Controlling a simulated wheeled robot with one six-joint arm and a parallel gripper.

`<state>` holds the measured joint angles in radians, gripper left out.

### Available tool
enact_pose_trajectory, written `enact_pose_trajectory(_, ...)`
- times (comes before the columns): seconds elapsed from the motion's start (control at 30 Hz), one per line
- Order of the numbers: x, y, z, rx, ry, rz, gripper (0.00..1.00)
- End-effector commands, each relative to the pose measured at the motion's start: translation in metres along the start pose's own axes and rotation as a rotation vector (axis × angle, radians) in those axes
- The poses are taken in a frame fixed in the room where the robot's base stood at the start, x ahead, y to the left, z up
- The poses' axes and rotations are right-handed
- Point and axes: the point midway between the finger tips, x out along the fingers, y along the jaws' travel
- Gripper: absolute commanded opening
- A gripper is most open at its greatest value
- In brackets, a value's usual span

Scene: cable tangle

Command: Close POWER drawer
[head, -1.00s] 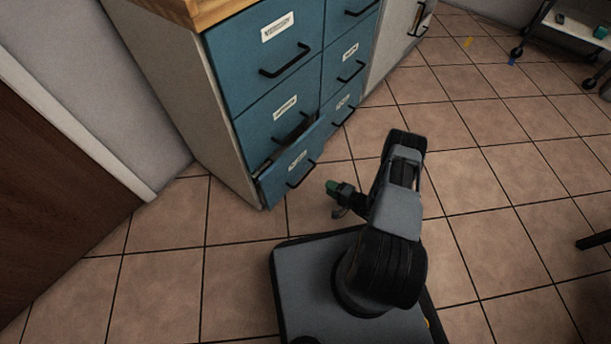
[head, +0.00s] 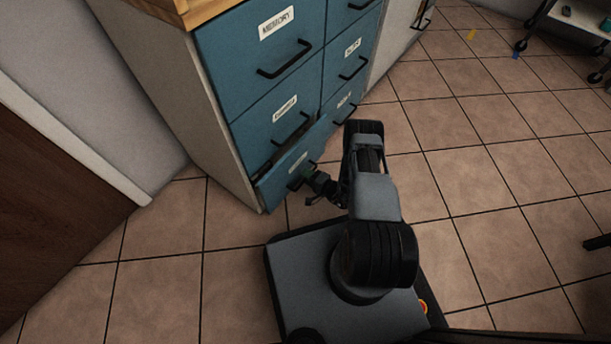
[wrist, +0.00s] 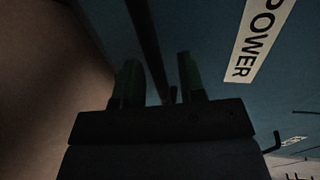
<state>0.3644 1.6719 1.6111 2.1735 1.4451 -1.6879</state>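The POWER drawer (head: 275,187) is the bottom left drawer of the blue cabinet. It stands slightly open, with a dark gap along its top edge. Its white label (wrist: 262,38) reads POWER in the wrist view. Its dark bar handle (wrist: 148,45) runs between the two fingers there. My gripper (head: 303,176) is at the drawer's front, by the handle. In the wrist view my gripper (wrist: 158,80) shows two green-tipped fingers spread apart, one on each side of the bar. I cannot tell whether either finger touches it.
Above is a closed drawer (head: 270,123), with the MEMORY drawer (head: 245,60) over it. A brown door (head: 60,190) and a wall are at the left. A cart (head: 575,30) stands at the far right. The tiled floor (head: 480,190) right of my base is clear.

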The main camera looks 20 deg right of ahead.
Motion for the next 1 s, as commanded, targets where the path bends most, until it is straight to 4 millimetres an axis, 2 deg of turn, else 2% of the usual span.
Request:
enact_pose_trajectory(0.27, 0.0031, -0.0005, 0.0040, -0.002, -0.009, 0.000, 0.37)
enact_pose_trajectory(0.67, 0.0024, -0.0004, 0.0031, -0.001, -0.007, 0.000, 0.00)
enact_pose_trajectory(1.0, 0.0019, -0.0005, 0.0020, -0.001, -0.005, 0.000, 0.00)
